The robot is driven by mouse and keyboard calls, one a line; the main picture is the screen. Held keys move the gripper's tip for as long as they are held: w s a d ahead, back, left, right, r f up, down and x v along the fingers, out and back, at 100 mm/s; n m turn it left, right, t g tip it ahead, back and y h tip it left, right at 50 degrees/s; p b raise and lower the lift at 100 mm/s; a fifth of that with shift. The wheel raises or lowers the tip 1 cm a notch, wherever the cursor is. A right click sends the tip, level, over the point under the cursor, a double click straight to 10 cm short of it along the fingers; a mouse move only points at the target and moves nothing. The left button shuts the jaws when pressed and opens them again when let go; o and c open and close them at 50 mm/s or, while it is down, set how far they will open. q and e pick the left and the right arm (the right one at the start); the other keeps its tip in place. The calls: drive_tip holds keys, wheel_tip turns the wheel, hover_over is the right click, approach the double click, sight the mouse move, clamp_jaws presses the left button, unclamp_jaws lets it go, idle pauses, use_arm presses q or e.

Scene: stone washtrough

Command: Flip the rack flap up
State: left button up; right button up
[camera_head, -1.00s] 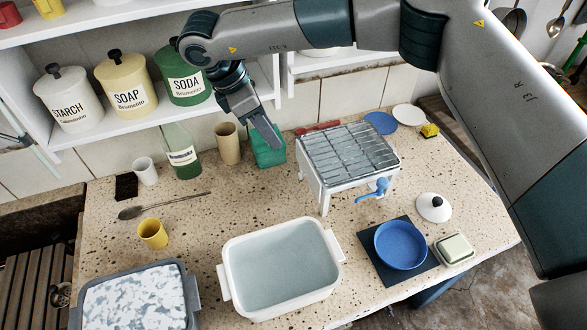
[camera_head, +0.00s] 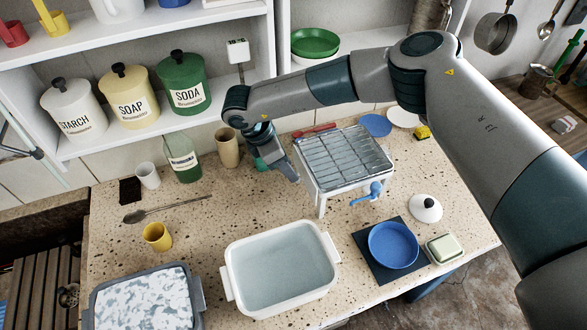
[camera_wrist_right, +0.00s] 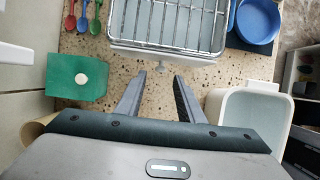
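The rack (camera_head: 345,158) has a metal grid top on a white frame with legs and stands on the right half of the speckled counter. A white edge strip borders the grid in the right wrist view (camera_wrist_right: 160,50); I cannot tell which part is the flap. My right gripper (camera_head: 291,177) is low at the rack's left side. In the right wrist view its two fingers (camera_wrist_right: 160,82) are apart with nothing between them, pointing at the strip, with a gap before it. My left gripper is in neither view.
A green box (camera_wrist_right: 76,78) sits behind my right gripper, mostly hidden in the head view. A white basin (camera_head: 283,268) stands in front. A blue crank-like handle (camera_head: 368,193) is at the rack's front. A tan cup (camera_head: 228,148) and green bottle (camera_head: 183,160) stand left.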

sight(301, 175)
drive_tip(key=shift+p+x, duration=0.65)
drive_tip(key=shift+x, duration=1.8)
clamp_jaws()
